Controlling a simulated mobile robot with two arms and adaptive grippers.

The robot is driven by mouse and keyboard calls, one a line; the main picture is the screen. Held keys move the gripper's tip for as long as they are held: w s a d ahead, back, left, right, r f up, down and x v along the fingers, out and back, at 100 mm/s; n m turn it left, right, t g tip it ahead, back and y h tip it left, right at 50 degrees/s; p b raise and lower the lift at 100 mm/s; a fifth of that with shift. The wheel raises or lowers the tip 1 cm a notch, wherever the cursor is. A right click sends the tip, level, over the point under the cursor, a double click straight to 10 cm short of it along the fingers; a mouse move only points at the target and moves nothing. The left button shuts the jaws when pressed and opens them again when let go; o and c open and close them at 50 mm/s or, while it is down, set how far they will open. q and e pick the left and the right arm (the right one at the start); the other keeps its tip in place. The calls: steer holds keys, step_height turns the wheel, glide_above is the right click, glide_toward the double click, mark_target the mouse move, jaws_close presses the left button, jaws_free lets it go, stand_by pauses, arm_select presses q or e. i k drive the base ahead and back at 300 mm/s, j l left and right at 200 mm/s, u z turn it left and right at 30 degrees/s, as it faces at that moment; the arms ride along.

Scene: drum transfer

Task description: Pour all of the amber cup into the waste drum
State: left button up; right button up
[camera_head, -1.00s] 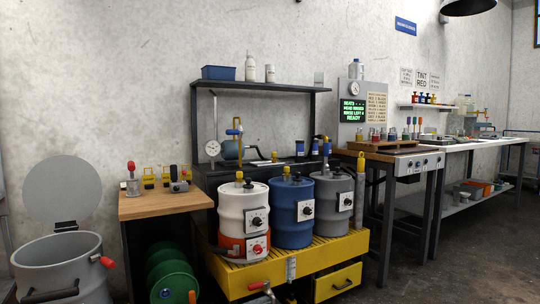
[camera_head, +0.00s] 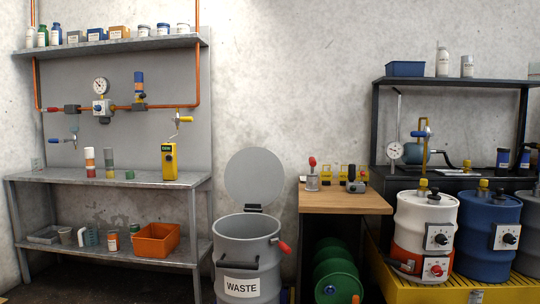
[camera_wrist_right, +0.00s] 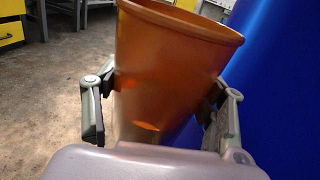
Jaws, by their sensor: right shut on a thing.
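The amber cup (camera_wrist_right: 172,70) is an orange translucent cup, tilted a little in the right wrist view. My right gripper (camera_wrist_right: 160,105) is shut on it, one finger on each side. What is inside the cup is hidden by its wall. The waste drum (camera_head: 246,262) is grey with a WASTE label and a red-tipped handle, low in the middle of the head view. Its round lid (camera_head: 254,177) stands up open behind it. My grippers and the cup do not show in the head view, and my left gripper is in neither view.
A wooden table (camera_head: 340,198) with small tools stands right of the drum, with green drums (camera_head: 335,275) beneath. White (camera_head: 425,220) and blue (camera_head: 487,235) drums stand on a yellow base farther right. A metal shelf bench (camera_head: 105,178) is at left. A blue surface (camera_wrist_right: 285,90) is close beside the cup.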

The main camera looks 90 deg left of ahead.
mark_target(248, 267)
steer(key=u, duration=2.35)
steer(key=i+j+u, duration=0.1)
steer(key=u, duration=0.35)
steer(key=i+u, duration=0.25)
steer(key=u, duration=0.15)
